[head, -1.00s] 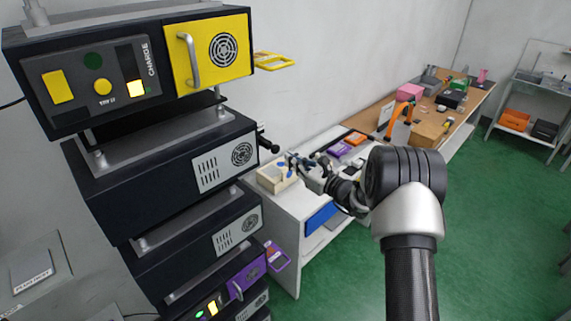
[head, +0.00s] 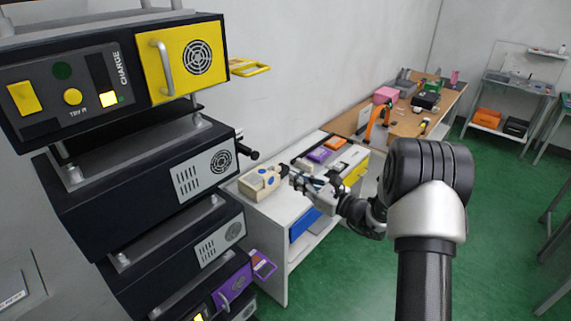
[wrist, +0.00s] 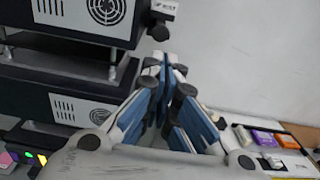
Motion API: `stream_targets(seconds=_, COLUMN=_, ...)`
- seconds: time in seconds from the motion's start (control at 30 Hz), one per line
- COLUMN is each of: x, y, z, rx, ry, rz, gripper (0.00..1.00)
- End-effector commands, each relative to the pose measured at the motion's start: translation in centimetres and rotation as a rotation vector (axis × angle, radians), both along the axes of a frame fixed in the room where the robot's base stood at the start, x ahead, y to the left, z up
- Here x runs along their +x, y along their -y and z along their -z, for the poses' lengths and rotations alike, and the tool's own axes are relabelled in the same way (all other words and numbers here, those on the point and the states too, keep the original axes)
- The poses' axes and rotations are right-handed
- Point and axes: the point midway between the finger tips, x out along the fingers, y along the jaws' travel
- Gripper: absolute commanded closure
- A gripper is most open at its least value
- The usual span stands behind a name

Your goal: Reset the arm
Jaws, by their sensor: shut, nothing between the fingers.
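My gripper (head: 287,172) is shut and empty in the head view, above the near end of the white bench and right of the stacked units. In the wrist view its blue-padded fingers (wrist: 165,62) meet at the tips. A short black lever (head: 246,152) sticks out from the right side of the black unit under the yellow-door one. In the wrist view a black lever (wrist: 160,30) with a small label above it lies just beyond the fingertips. The gripper appears apart from it. My arm reaches in from the lower right.
A yellow-door unit (head: 185,60) tops the stack, with a yellow tray (head: 250,67) beside it. A cream box (head: 260,183) stands on the white bench (head: 262,215) near my gripper. A wooden bench (head: 400,120) with several items stands behind. Green floor is free at right.

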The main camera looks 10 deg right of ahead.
Motion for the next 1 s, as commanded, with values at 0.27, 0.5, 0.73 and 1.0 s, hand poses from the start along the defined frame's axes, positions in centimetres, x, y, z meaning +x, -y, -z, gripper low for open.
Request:
stream_targets(seconds=0.27, x=-2.8, y=-4.9, z=-2.1, rx=-0.143, ry=0.041, rz=-0.163, gripper=1.00)
stream_targets(seconds=0.5, x=-13.7, y=-14.1, z=-3.5, rx=-0.570, ry=0.166, rz=-0.567, gripper=1.00)
stream_targets(seconds=0.73, x=-25.7, y=-16.6, z=-1.1, rx=-1.037, ry=0.330, rz=-0.915, gripper=1.00)
stream_targets(seconds=1.0, x=-36.5, y=-12.6, z=3.8, rx=-1.632, ry=0.550, rz=-1.244, gripper=1.00)
